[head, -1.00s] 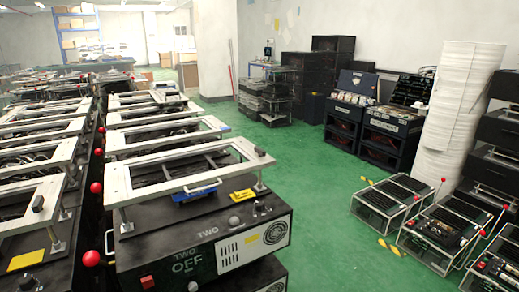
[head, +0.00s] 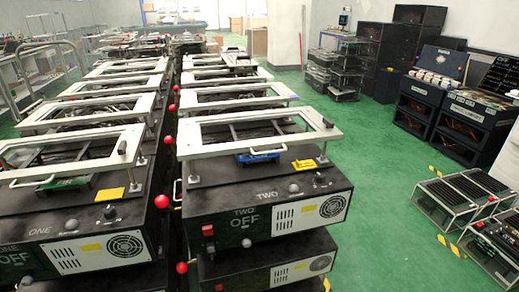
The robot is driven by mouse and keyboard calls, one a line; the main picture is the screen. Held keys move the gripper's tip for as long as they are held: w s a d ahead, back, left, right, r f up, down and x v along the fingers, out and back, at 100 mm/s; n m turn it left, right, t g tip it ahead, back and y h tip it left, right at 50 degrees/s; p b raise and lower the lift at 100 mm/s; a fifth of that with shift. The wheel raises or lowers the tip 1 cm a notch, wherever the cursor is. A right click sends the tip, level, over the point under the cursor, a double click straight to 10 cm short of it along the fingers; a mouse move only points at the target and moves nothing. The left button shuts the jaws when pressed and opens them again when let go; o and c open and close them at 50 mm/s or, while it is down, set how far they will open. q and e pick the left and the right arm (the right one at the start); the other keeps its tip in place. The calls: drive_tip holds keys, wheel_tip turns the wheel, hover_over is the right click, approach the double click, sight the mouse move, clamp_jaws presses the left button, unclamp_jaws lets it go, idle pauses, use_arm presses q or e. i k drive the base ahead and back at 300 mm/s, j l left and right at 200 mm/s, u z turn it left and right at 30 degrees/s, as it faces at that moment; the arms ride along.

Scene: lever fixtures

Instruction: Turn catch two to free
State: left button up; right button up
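The unit marked TWO (head: 262,218) stands in the middle of the head view, black, with "TWO" and "OFF" on its front. A white rectangular frame (head: 258,131) is held above its top on posts. A small dark block (head: 328,124) sits on the frame's right end; I cannot tell if it is the catch. The front has a red switch (head: 208,231), a grey round knob (head: 246,243) and a vent. A red ball (head: 162,201) stands at its left side. No label reading "free" can be made out. Neither gripper shows.
The unit marked ONE (head: 80,234) stands close on the left, with a narrow gap between. Rows of similar framed units run back behind both. Green floor (head: 390,160) is open to the right, before low racks (head: 463,195) and black cabinets (head: 470,128).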

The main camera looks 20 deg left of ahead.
sight(329, 124)
drive_tip(key=i+l+z, duration=0.35)
drive_tip(key=i, duration=0.15)
drive_tip(key=i+l+z, duration=0.1)
drive_tip(key=i+z, duration=0.2)
drive_tip(key=i, duration=0.25)
